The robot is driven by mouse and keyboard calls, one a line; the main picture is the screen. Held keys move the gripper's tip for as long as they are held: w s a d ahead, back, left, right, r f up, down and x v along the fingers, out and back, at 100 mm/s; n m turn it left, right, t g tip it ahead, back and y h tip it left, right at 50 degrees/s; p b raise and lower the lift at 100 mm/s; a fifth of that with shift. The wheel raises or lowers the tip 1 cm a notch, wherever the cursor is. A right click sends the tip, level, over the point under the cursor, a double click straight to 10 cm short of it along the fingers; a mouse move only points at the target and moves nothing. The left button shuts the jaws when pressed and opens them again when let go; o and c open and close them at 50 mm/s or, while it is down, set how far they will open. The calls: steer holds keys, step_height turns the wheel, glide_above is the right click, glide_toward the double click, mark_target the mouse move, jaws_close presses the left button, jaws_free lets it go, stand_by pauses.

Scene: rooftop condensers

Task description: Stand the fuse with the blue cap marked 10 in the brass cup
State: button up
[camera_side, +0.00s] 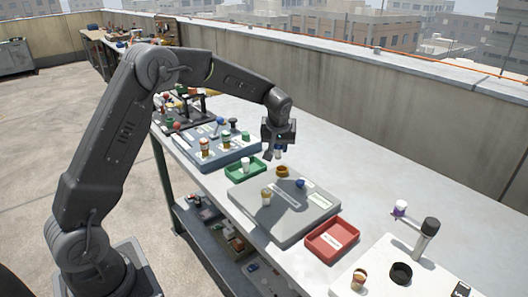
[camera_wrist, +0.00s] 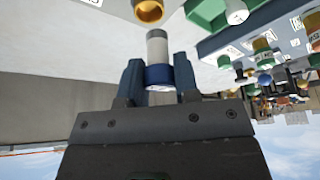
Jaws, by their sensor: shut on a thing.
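My gripper (camera_side: 278,138) is shut on a fuse with a blue cap (camera_wrist: 158,75), which also shows below the fingers in the side view (camera_side: 278,153). In the wrist view (camera_wrist: 158,78) the fingers hold it by the blue cap, and its white body and grey end stick out beyond them. The mark on the cap is not readable. The brass cup (camera_side: 282,171) stands at the far edge of the grey board, just below the held fuse in the side view. It shows at the top edge of the wrist view (camera_wrist: 148,10), apart from the fuse's grey end.
A green tray (camera_side: 232,178) with a white-topped piece stands left of the cup. The grey board (camera_side: 285,212) bears a tan-capped fuse (camera_side: 266,195) and a small blue piece (camera_side: 300,184). A red tray (camera_side: 332,240) is nearer. The table beyond the cup is clear.

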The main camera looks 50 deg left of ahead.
steer(key=shift+w+x, duration=0.2)
steer(key=shift+x, duration=0.85)
steer(key=shift+w+x, duration=0.25)
steer(key=shift+x, duration=0.8)
steer(key=shift+w+x, duration=0.2)
steer(key=shift+x, duration=0.8)
steer(key=shift+d+f, duration=0.2)
steer(key=shift+f, duration=0.9)
steer(key=o, duration=1)
steer(key=v, duration=1.3)
steer(key=shift+s+d+r, duration=0.15)
steer(key=shift+r, duration=0.2)
